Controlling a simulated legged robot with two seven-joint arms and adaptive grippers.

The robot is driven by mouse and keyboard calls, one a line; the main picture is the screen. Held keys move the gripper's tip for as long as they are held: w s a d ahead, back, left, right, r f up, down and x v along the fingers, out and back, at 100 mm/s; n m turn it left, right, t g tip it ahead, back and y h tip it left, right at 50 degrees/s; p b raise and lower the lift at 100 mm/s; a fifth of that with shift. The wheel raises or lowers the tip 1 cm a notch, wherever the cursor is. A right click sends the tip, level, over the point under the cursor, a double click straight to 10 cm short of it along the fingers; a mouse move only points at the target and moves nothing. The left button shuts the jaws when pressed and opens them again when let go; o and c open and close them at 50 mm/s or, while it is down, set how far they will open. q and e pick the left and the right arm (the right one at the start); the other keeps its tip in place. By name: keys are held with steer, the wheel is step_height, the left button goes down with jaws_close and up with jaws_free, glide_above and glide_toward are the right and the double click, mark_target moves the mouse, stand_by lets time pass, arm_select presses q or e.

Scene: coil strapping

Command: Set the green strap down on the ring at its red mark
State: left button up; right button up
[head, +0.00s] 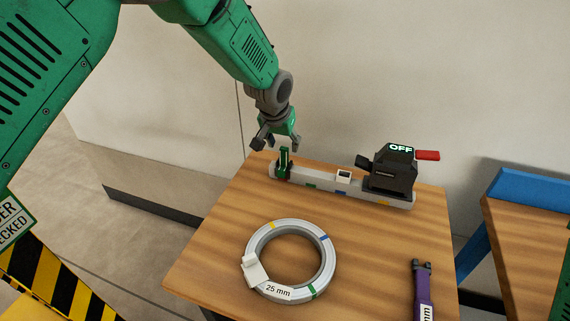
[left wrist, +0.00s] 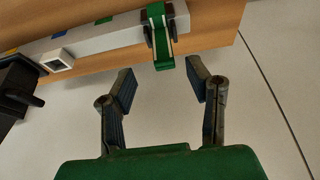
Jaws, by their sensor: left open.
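The green strap (head: 284,160) stands at the left end of a grey rail (head: 325,192). It also shows in the left wrist view (left wrist: 160,38), straight ahead between the fingers. My left gripper (head: 275,143) is open and empty, just above and behind the strap, apart from it. Its two fingers show spread in the left wrist view (left wrist: 160,88). The grey ring (head: 322,264) lies flat on the table with yellow, blue and green marks and a "25 mm" label. A white block (head: 255,270) sits on its left side. I see no red mark on the ring. My right gripper is out of view.
A black device (head: 390,172) with an "OFF" display and a red lever (head: 427,155) stands on the rail's right end. A purple piece (head: 423,290) lies at the table's front right. The wooden table (head: 215,250) is bare left of the ring. A wall rises behind.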

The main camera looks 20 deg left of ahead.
mark_target(284, 150)
arm_select(q)
steer(key=shift+w+d+f, duration=0.1)
steer(key=shift+w+f, duration=0.15)
steer(key=shift+f, duration=0.35)
steer(key=x, duration=0.5)
steer(key=shift+a+f+p, duration=0.1)
steer(key=shift+a+p, duration=0.3)
steer(key=shift+d, duration=0.15)
jaws_close()
